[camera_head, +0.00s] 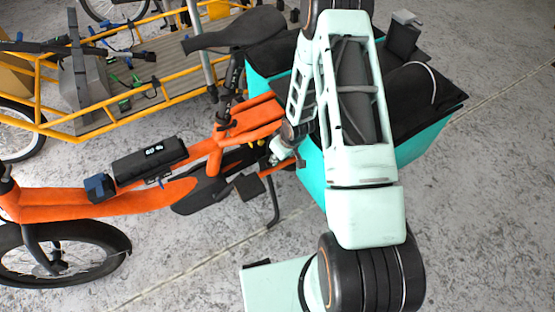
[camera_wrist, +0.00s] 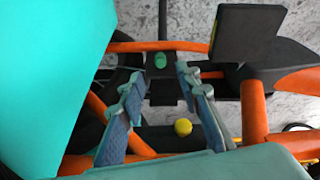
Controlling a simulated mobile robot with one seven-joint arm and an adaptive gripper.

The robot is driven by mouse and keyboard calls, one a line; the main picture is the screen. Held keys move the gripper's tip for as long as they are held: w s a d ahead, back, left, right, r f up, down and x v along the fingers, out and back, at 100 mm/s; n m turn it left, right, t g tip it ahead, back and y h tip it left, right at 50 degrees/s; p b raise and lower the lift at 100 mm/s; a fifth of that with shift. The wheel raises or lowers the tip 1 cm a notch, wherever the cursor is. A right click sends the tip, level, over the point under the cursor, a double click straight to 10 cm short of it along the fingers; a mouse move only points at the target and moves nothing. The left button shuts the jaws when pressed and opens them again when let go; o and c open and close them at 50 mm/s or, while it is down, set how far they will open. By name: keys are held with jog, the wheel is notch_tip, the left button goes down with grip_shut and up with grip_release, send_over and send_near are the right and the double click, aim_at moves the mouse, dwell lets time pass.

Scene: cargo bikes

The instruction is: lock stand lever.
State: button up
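The orange cargo bike (camera_head: 215,150) stands in the middle of the head view. Its dark stand leg (camera_head: 273,205) reaches down to the floor. My gripper (camera_wrist: 162,80) is low at the bike's side, by the frame, with its two blue-grey fingers apart and nothing held between them. In the wrist view, a small green cylinder (camera_wrist: 160,61) shows beyond the fingertips, and a yellow round knob (camera_wrist: 183,127) shows between the fingers lower down. I cannot tell which is the stand lever.
A teal cargo bag (camera_head: 313,175) sits on the bike's rear; its side (camera_wrist: 45,70) fills the left of the wrist view. A black pedal (camera_wrist: 246,36) and orange tubes (camera_wrist: 254,110) are close to the right. A yellow cargo bike (camera_head: 165,95) stands behind. The front floor is clear.

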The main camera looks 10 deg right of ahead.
jog(key=shift+v, duration=1.45)
jog(key=shift+r, duration=0.1)
